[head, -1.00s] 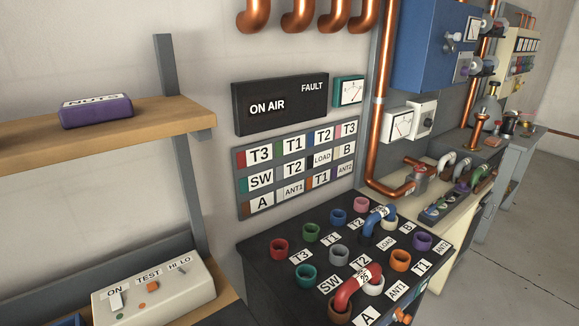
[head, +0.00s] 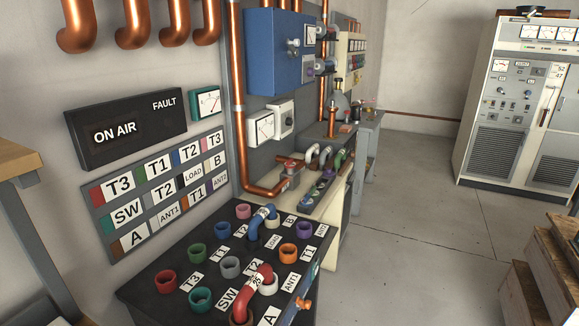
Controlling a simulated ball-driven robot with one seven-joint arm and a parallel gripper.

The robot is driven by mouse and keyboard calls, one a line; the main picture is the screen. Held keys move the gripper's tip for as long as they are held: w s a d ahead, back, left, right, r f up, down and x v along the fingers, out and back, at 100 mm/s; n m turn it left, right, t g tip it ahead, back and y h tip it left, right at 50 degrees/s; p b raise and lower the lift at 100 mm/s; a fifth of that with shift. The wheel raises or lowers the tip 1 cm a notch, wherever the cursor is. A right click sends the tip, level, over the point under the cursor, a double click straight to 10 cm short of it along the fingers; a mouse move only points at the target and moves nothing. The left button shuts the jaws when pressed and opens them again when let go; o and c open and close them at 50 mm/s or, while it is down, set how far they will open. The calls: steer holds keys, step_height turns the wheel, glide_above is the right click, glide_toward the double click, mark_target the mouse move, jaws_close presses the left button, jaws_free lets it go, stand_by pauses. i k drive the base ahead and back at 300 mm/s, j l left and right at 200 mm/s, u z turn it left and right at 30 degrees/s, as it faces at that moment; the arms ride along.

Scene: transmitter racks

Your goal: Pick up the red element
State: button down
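A red curved link (head: 258,284) with a small white label stands on the dark patch panel (head: 150,284), at its near end. It bridges a brown port (head: 241,318) and a white port (head: 269,287). A red ring port (head: 165,281) sits at the panel's left side, and a small red-topped fitting (head: 290,165) is on the bench behind. I cannot tell from the picture alone which of these red things is meant. My gripper is not in view.
A blue curved link (head: 262,221) stands farther back on the panel among several coloured ring ports. Grey and green curved pieces lie on the cream bench (head: 333,195). Wooden crates (head: 548,285) stand at right; grey floor (head: 400,260) between is clear.

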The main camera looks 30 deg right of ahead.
mark_target(290, 164)
steer(key=i+l, duration=0.15)
steer(key=l, duration=0.2)
steer(key=i+l+u, duration=0.1)
steer(key=l, duration=0.2)
steer(key=i+l, duration=0.2)
steer(key=l, duration=0.15)
steer(key=i+l+u, duration=0.15)
steer(key=l, duration=0.2)
steer(key=i+l, duration=0.1)
steer(key=l, duration=0.25)
